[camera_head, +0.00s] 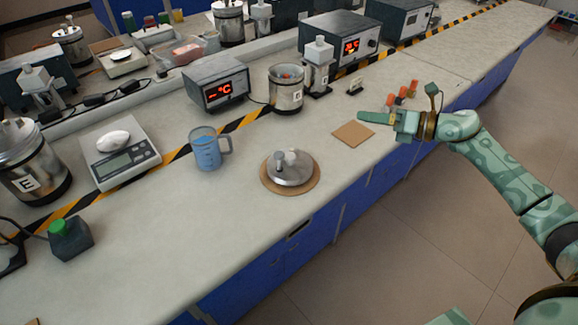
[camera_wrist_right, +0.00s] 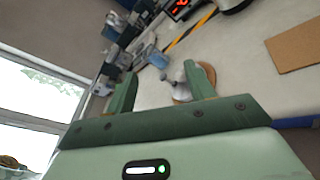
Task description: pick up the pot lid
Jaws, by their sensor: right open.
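The pot lid (camera_head: 291,170) is a shiny metal disc with small knobs on top. It lies on a round brown mat (camera_head: 266,186) near the front edge of the bench, right of the blue jug. My right gripper (camera_head: 380,119) is open and empty, above the bench to the right of the lid and well apart from it. In the right wrist view the jaws (camera_wrist_right: 163,78) stand wide apart. The lid lies beyond them, partly hidden by the right finger. My left gripper is not in view.
A blue measuring jug (camera_head: 206,150) stands left of the lid. A square brown mat (camera_head: 353,133) lies bare between lid and gripper. A pot (camera_head: 286,90), a red-display controller (camera_head: 217,84) and a scale (camera_head: 122,157) stand behind.

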